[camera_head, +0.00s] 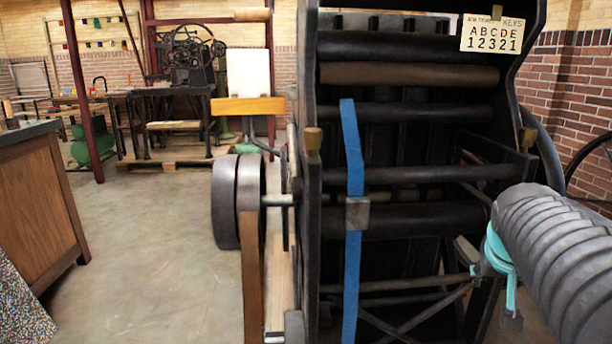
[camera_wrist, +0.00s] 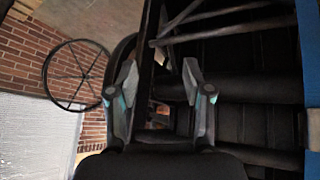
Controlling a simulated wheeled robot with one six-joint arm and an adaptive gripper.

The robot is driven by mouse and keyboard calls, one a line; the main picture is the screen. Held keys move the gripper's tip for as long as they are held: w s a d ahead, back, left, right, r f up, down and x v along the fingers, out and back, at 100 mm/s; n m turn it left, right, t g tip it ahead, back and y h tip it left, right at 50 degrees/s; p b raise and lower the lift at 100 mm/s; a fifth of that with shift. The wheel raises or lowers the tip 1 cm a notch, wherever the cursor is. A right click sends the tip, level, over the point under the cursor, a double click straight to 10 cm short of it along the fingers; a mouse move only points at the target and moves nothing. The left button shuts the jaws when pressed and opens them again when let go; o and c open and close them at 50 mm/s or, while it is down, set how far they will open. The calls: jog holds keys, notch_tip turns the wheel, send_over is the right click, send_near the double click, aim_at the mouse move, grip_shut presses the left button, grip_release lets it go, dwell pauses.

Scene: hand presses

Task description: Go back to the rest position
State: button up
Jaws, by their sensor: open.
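My gripper (camera_wrist: 160,82) is open and empty in the wrist view, its two grey fingers with teal parts spread apart. It points at the dark frame and rollers of a large black press (camera_wrist: 255,90). In the head view the press (camera_head: 410,224) fills the middle and right, and my ribbed grey arm comes in from the right edge in front of it. The fingertips cannot be made out in the head view. I cannot tell how far the gripper is from the press frame.
A blue strap (camera_head: 352,200) hangs down the press front. A flat wheel (camera_head: 238,200) juts from its left side. A wooden cabinet (camera_head: 40,205) stands at far left. Open floor (camera_head: 150,250) lies between. Another press (camera_head: 188,60) stands at the back. A spoked wheel (camera_wrist: 75,75) shows by the brick wall.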

jog(key=s+a+f+n+y, duration=0.2)
jog(key=s+a+f, duration=0.2)
jog(key=a, duration=0.6)
jog(key=s+a+f+n+y, duration=0.2)
jog(key=s+a, duration=0.4)
jog(key=a, duration=0.4)
notch_tip(320, 180, down, 2)
jog(key=shift+s+a+f+n, duration=0.2)
jog(key=shift+a+n, duration=0.2)
jog(key=shift+n, duration=0.1)
jog(key=shift+c, duration=0.2)
dwell(2.4)
